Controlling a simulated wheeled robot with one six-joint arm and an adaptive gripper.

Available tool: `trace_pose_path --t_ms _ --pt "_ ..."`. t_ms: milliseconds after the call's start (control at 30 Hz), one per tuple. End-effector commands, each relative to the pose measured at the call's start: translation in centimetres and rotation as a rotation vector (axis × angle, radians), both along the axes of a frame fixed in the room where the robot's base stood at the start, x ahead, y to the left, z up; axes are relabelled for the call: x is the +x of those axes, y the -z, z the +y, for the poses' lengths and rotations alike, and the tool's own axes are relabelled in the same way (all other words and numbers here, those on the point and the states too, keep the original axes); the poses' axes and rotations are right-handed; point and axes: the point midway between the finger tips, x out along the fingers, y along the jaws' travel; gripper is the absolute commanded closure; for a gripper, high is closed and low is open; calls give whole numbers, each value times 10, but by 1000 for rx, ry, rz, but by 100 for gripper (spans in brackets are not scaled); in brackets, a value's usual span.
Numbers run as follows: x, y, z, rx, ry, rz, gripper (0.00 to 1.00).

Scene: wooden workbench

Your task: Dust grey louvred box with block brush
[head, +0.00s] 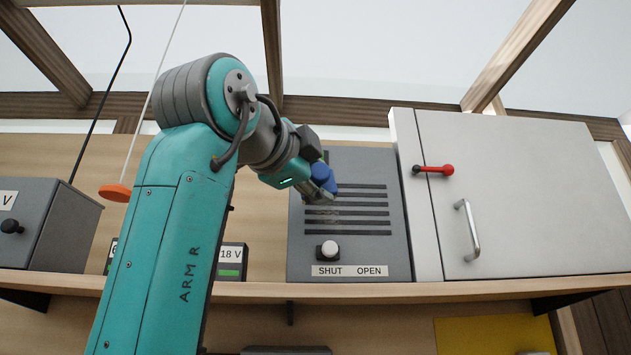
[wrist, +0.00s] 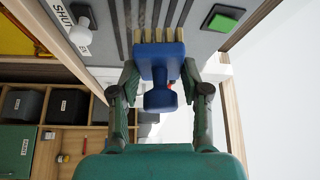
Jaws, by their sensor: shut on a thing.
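The grey louvred box (head: 353,260) stands on the shelf in the middle of the head view, with dark horizontal slots, a white knob (head: 329,249) and a "SHUT OPEN" label on its front. A dusty patch (head: 328,216) shows on the left part of the lower slots. My gripper (head: 327,186) is at the upper left of the slots. In the wrist view it is shut on the blue block brush (wrist: 160,62), whose pale bristles point at the slotted face (wrist: 180,12). The bristles are at or very near the slots; I cannot tell if they touch.
A white cabinet (head: 520,200) with a bar handle and a red-knobbed lever (head: 435,169) stands just right of the box. A grey box (head: 45,225) stands at the left. An 18 V unit (head: 231,262) sits left of the louvred box.

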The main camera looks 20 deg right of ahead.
Motion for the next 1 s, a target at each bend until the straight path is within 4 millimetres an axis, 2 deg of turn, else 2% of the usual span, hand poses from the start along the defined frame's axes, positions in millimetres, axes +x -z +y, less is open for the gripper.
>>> trace_pose_path --t_ms 267,633,1000 --pt "-3 0 1 0 -1 -1 82" --pt "-27 0 9 1 -2 -2 82" --pt "-29 0 9 1 0 -1 82"
